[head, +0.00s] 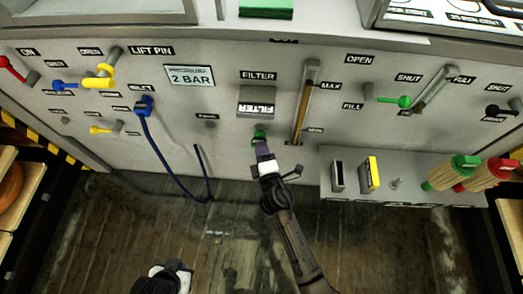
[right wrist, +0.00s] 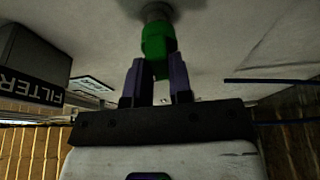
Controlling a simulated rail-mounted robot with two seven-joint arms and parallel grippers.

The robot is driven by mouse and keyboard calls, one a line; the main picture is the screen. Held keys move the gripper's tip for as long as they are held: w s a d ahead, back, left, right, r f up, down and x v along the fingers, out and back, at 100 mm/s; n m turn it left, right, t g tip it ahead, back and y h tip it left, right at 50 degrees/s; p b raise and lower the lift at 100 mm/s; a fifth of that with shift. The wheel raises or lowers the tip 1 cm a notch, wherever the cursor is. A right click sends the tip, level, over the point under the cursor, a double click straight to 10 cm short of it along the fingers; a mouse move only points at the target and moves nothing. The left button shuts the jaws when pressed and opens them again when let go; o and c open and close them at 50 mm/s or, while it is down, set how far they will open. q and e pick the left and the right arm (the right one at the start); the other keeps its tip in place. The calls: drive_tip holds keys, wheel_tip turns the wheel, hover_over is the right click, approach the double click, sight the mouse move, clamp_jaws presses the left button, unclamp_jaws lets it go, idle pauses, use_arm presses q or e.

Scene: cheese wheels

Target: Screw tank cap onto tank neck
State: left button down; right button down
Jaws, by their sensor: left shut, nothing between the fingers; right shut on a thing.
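The green tank cap (right wrist: 157,42) is between the two purple-grey fingertips of my right gripper (right wrist: 158,66), which is shut on it. The cap's far end meets the round grey tank neck (right wrist: 155,12) on the panel, in line with it; I cannot tell how far it is threaded on. In the head view the cap (head: 259,135) is a small green spot at my right gripper (head: 263,148), just below the FILTER box. The neck is hidden there. My left gripper (head: 172,272) is shut and empty, low at the bottom edge, away from the panel.
The grey FILTER box (head: 257,103) is just above the cap. A blue hose (head: 165,160) hangs to the left, and a sight gauge (head: 303,105) is to the right. A shelf (head: 420,197) with several items juts out at the right. The floor area below the panel is open.

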drive_tip(key=shift+w, duration=0.4)
drive_tip(key=shift+w+d, duration=0.1)
drive_tip(key=shift+w, duration=0.4)
drive_tip(key=c, duration=0.9)
unclamp_jaws()
drive_tip(key=shift+c, duration=0.2)
drive_tip(key=shift+s, duration=0.25)
drive_tip(key=p+v, duration=0.2)
drive_tip(key=v, duration=1.1)
drive_tip(key=shift+s+p, duration=0.2)
drive_tip(key=shift+p, duration=0.15)
